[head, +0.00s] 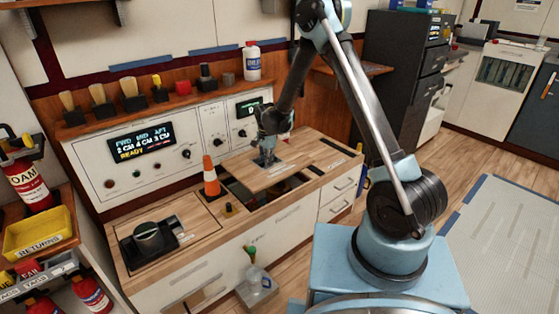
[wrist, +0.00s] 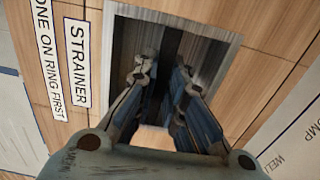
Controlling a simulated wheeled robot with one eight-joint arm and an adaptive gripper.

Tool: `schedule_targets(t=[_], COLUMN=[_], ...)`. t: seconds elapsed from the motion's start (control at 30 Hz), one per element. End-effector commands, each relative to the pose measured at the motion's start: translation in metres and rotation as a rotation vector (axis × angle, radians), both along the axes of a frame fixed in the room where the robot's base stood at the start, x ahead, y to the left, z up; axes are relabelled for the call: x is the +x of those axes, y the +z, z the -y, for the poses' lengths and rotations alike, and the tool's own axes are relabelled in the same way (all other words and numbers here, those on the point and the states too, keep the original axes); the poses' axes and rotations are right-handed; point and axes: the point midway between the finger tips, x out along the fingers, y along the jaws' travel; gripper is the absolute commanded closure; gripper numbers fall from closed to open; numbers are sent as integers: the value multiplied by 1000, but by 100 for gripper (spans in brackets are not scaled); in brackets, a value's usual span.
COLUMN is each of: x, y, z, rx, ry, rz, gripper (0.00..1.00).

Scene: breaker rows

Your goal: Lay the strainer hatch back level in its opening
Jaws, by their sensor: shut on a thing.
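The strainer hatch (head: 245,172) is a light wooden panel over the dark opening (head: 285,189) in the counter top. Its front edge looks raised, with the opening showing below and to its left; the exact tilt is hard to tell. My gripper (head: 265,160) points down at the grey recess in the hatch. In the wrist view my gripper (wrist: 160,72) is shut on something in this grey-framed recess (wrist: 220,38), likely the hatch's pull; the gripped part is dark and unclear. A white STRAINER label (wrist: 78,65) lies left of the recess on the wood (wrist: 270,28).
An orange cone (head: 210,178) stands at the opening's left end. A black round-knobbed unit (head: 148,238) sits at the counter's left. The control panel (head: 160,150) and a shelf with brushes stand behind.

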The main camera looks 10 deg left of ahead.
Motion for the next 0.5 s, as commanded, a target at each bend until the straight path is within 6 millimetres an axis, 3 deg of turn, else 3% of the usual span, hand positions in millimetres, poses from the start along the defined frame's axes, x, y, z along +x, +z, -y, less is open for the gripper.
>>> schedule_targets(t=[0.13, 0.5], x=[-6, -6], y=[-1, -1], z=[-9, -10], rx=[0, -1], ry=[-15, -17], rz=[0, -1], gripper=[100, 100])
